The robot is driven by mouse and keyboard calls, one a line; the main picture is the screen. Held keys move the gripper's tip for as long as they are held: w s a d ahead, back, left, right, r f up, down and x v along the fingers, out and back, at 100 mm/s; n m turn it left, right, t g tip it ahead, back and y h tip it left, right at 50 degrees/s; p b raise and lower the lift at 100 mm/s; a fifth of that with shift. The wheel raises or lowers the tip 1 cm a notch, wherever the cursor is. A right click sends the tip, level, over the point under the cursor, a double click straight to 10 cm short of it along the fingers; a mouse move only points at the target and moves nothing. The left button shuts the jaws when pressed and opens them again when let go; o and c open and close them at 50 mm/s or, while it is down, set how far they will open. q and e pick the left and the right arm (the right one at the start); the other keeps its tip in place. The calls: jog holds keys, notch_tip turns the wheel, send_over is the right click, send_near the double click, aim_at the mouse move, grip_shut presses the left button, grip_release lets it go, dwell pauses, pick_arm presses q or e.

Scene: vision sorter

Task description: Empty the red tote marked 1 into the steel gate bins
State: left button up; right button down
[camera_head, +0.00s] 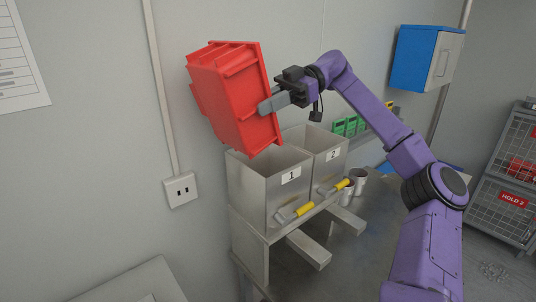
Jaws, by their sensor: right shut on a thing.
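The red tote (232,97) is up in the air, tilted over the steel gate bin marked 1 (268,185). Its inside and any mark on it are hidden from this side. My right gripper (272,103) is shut on the tote's right edge. The purple right arm reaches in from the lower right. The gate bin marked 2 (323,150) stands just right of bin 1. Both bins have yellow-gripped handles at the front. What lies inside the bins cannot be seen. My left gripper is not in view.
Metal cups (357,180) stand right of the bins. A blue wall box (426,58) hangs at upper right. A wire cage (512,175) labelled HOLD 2 stands at far right. A wall outlet (181,190) is left of the bins.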

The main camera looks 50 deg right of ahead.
jog(key=shift+s+d+r, duration=0.25)
jog(key=shift+s, duration=0.05)
jog(key=shift+w+d+y, duration=0.25)
jog(key=shift+d+y, duration=0.15)
jog(key=shift+s+d+r, duration=0.1)
jog(key=shift+s+d, duration=0.15)
jog(key=shift+d, duration=0.05)
jog(key=shift+s+g+y, duration=0.1)
jog(key=shift+g+y, duration=0.3)
jog(key=shift+w+d+n+p, duration=0.1)
jog(key=shift+w+n+p, duration=0.15)
jog(key=shift+n+p, duration=0.05)
jog(key=shift+s+d+r+g+y, duration=0.15)
jog(key=shift+s+d+g+y, duration=0.15)
jog(key=shift+d+y, duration=0.1)
jog(key=shift+w+d, duration=0.25)
jog(key=shift+w, duration=0.05)
jog(key=shift+s+d+r+y, duration=0.1)
jog(key=shift+s+d+y, duration=0.15)
jog(key=shift+s+y, duration=0.05)
jog(key=shift+w, duration=0.25)
jog(key=shift+d+y, duration=0.45)
jog(key=shift+y, duration=0.05)
jog(key=shift+s+d, duration=0.25)
jog(key=shift+s, duration=0.05)
jog(key=shift+y, duration=0.3)
